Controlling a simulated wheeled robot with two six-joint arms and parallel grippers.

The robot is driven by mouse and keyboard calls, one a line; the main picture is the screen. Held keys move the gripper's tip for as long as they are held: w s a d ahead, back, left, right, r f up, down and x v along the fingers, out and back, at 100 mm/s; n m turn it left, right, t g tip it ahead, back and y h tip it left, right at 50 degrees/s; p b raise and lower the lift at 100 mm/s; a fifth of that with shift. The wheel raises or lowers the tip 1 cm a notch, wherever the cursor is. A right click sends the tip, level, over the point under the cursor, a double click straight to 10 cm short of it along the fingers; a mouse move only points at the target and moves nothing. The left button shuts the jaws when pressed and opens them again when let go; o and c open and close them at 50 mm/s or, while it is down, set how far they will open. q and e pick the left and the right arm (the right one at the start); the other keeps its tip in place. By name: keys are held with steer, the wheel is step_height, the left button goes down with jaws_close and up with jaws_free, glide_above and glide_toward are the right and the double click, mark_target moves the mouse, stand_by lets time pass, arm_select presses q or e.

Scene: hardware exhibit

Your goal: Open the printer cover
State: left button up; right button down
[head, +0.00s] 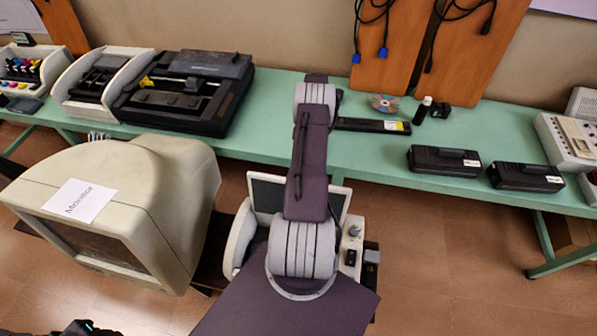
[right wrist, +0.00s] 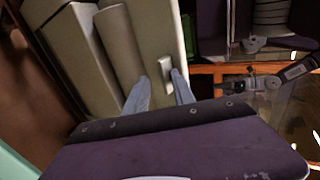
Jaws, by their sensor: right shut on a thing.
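A beige machine (head: 243,236) with a dark panel (head: 268,196) and side knobs stands below the middle of the head view, partly hidden by my right arm; I take it for the printer. My right gripper is hidden behind the arm in that view. In the right wrist view my right gripper (right wrist: 160,76) is shut on a small pale tab (right wrist: 164,72) on a beige body (right wrist: 150,40), which seems to be the same machine. The cover's edges are hard to make out.
A beige monitor (head: 175,195) with a paper label stands close at the left. The green table (head: 345,155) behind carries a black printer (head: 200,75), a grey device (head: 97,82), black cases (head: 443,161) and a disc (head: 384,103). Floor is clear at the lower right.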

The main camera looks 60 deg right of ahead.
arm_select(q)
steer(key=shift+w+d+f, duration=0.2)
steer(key=shift+d+f, duration=0.1)
steer(key=shift+f, duration=0.25)
arm_select(e)
steer(key=shift+w+d+f, duration=0.1)
steer(key=shift+d+f, duration=0.15)
steer(key=shift+f, duration=0.4)
steer(key=shift+w+d+f, duration=0.1)
steer(key=shift+d+f, duration=0.15)
steer(key=shift+f, duration=0.4)
stand_by(0.3)
stand_by(0.6)
steer(key=c, duration=1.5)
jaws_free()
steer(key=shift+o, duration=0.3)
steer(key=shift+c, duration=0.3)
steer(key=shift+r, duration=0.15)
